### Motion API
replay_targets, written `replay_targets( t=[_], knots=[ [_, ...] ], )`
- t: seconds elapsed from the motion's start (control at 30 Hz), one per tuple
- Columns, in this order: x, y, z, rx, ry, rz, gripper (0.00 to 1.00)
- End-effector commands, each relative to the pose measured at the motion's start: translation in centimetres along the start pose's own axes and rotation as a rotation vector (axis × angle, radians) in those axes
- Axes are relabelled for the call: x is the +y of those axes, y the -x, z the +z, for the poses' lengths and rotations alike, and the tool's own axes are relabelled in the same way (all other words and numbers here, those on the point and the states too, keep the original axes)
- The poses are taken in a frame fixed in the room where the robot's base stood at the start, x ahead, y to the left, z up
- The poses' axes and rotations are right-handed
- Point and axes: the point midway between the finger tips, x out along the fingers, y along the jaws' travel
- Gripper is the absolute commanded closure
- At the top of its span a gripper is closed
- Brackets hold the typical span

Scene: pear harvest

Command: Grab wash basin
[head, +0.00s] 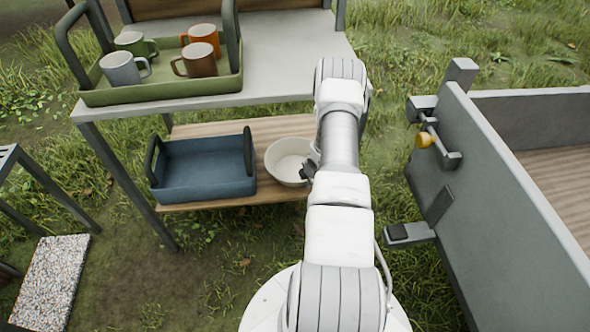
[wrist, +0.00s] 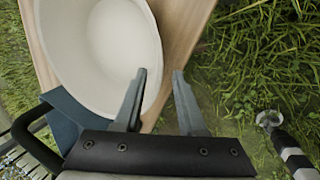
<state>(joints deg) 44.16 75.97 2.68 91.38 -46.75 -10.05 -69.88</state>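The wash basin, a round cream bowl (head: 288,160), stands on the lower wooden shelf of the grey table, right of a blue tray. In the wrist view the basin (wrist: 108,40) fills the upper left. My gripper (wrist: 159,72) is open, its two fingers apart. The left finger overlaps the basin's inside and the right finger lies outside it, so the rim passes between the fingertips in the picture. I cannot tell whether the fingers reach below the rim. In the head view my arm hides most of the gripper and the basin's right edge.
The blue tray (head: 205,172) with upright handles is close beside the basin. Above is the grey tabletop (head: 285,62) with a green tray (head: 160,90) of several mugs. A grey-walled cart (head: 500,190) with a latch stands to the right. Grass lies between.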

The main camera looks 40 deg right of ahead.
Motion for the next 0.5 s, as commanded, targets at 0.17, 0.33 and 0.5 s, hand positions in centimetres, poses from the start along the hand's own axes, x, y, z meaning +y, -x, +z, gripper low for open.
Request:
replay_targets(
  t=[0.17,0.33,0.5],
  knots=[
    [0.1,-1.1,0.0,0.001,-0.001,0.002,0.6],
    [0.2,-3.6,0.3,0.0,-0.003,0.002,0.6],
    [0.4,-5.6,0.4,0.0,0.0,0.001,0.6]
  ],
)
